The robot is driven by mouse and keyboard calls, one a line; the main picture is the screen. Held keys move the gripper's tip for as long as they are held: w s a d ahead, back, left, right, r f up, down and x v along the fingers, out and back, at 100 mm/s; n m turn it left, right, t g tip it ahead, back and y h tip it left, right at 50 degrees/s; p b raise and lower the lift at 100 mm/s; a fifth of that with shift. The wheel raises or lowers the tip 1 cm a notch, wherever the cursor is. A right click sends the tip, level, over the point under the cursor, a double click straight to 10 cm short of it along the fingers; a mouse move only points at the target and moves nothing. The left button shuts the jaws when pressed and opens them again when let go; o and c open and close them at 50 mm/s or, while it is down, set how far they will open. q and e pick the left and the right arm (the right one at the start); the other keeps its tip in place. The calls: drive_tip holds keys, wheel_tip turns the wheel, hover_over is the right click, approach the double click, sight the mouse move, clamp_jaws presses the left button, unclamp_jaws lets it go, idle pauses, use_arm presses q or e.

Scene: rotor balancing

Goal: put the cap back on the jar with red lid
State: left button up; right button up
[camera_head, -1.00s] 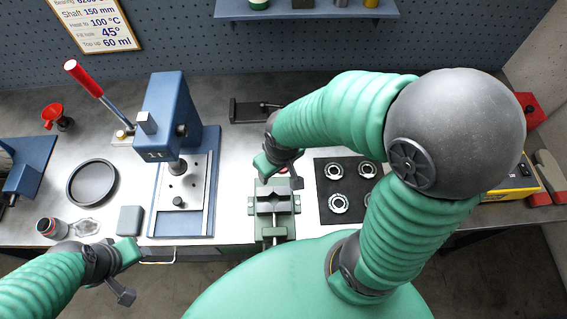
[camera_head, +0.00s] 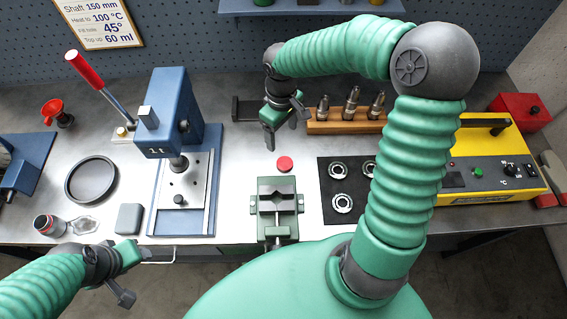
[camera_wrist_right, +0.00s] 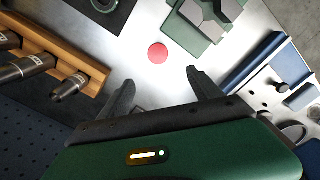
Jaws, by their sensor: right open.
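A flat red round cap (camera_head: 285,163) lies on the metal bench just behind the green vise. It also shows in the right wrist view (camera_wrist_right: 158,53), ahead of the fingers. My right gripper (camera_head: 285,125) is open and empty behind the cap, apart from it. Its two spread fingers show in the right wrist view (camera_wrist_right: 160,80). A small jar (camera_head: 45,224) with a reddish part stands at the front left of the bench; its top is too small to read clearly. My left gripper (camera_head: 134,274) is open and empty at the bench's front edge, right of the jar.
The green vise (camera_head: 276,210) stands in front of the cap. A blue press (camera_head: 168,125) is to its left. A wooden rack (camera_head: 330,127) with several metal tools, a black mat (camera_head: 328,205) and a yellow heater (camera_head: 490,165) are to the right. Bench around the cap is clear.

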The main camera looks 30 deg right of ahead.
drive_tip(key=b, duration=0.1)
hover_over(285, 163)
drive_tip(key=f, duration=1)
drive_tip(key=shift+w+d, duration=0.1)
drive_tip(key=shift+w, duration=0.25)
drive_tip(key=shift+a, duration=0.35)
drive_tip(key=shift+s+f, duration=0.15)
drive_tip(key=shift+f, duration=0.2)
drive_tip(key=f, duration=0.4)
drive_tip(key=shift+s+d, duration=0.1)
drive_tip(key=shift+d, duration=0.15)
drive_tip(key=shift+d+f, duration=0.15)
drive_tip(key=shift+f, duration=0.15)
use_arm(q)
drive_tip(key=shift+d+f, duration=0.4)
drive_tip(key=shift+f, duration=0.2)
drive_tip(key=shift+a, duration=0.15)
use_arm(e)
drive_tip(key=shift+a+r, duration=0.1)
drive_tip(key=shift+a, duration=0.1)
drive_tip(key=shift+c, duration=0.4)
